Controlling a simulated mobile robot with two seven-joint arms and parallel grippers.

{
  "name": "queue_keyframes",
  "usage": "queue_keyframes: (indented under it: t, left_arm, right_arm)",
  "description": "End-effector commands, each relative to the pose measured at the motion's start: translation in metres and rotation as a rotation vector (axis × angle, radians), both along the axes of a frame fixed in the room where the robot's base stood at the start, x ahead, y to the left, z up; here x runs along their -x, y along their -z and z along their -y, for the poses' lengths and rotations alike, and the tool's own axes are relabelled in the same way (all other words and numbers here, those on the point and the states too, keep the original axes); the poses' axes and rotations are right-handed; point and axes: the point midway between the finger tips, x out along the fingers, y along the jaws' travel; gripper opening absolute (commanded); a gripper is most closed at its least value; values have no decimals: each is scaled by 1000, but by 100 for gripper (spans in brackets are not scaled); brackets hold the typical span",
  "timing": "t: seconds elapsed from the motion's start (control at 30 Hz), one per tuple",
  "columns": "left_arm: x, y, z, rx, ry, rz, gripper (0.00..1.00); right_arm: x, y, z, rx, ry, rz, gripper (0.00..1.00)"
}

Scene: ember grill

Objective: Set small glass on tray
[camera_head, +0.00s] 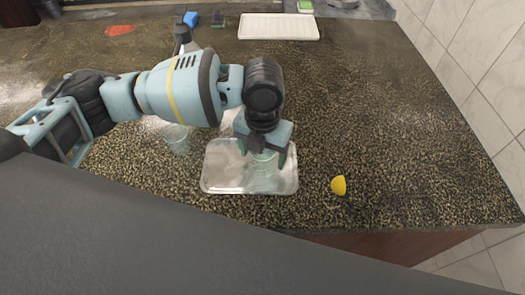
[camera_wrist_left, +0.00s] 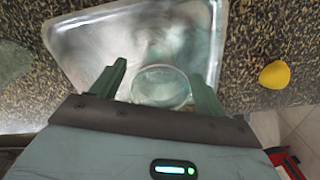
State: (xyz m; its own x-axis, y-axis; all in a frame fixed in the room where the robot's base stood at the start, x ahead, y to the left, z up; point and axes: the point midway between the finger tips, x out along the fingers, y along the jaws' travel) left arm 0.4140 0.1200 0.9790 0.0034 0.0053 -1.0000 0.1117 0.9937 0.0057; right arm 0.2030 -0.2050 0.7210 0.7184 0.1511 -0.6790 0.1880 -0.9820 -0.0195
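A small clear glass (camera_head: 263,172) stands upright on the silver tray (camera_head: 222,180), right of the tray's middle. In the left wrist view its round rim (camera_wrist_left: 160,87) lies between my fingers, over the tray (camera_wrist_left: 85,38). My left gripper (camera_head: 263,153) points down over the glass. Its green fingers (camera_wrist_left: 158,85) are spread on either side of the glass and look open, with a little room in the head view. The lower part of the glass is hard to make out against the shiny tray. My right gripper is not in view.
Another clear glass (camera_head: 177,138) stands left of the tray, under my left arm. A yellow lemon half (camera_head: 339,185) lies right of the tray. A white tray (camera_head: 278,27) and a blue object (camera_head: 190,18) are at the back. The counter's right side is clear.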

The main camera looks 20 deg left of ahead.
Motion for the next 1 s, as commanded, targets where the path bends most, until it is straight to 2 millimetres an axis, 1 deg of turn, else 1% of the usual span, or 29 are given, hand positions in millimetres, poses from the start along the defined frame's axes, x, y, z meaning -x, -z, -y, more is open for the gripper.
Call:
queue_keyframes:
  t: [0.2, 0.37, 0.47, 0.7, 0.8, 0.9, 1.0]
  left_arm:
    - [0, -1, 0, 0, 0, 1, 74]
    - [-1, -15, 1, 2, 0, 2, 74]
    - [-1, -32, 1, 2, 0, 4, 74]
    - [-1, -81, 1, 1, 0, 3, 74]
    - [0, -98, 1, 1, 1, 1, 74]
    - [0, -111, 1, 1, 0, -1, 74]
    - [0, -118, 1, 1, 0, -2, 74]
  right_arm:
    - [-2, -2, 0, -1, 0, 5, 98]
    - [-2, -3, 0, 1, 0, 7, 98]
    - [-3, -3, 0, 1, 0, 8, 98]
    - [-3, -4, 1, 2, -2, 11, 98]
    - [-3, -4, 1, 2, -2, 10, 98]
    - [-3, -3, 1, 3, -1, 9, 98]
    - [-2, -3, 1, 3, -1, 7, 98]
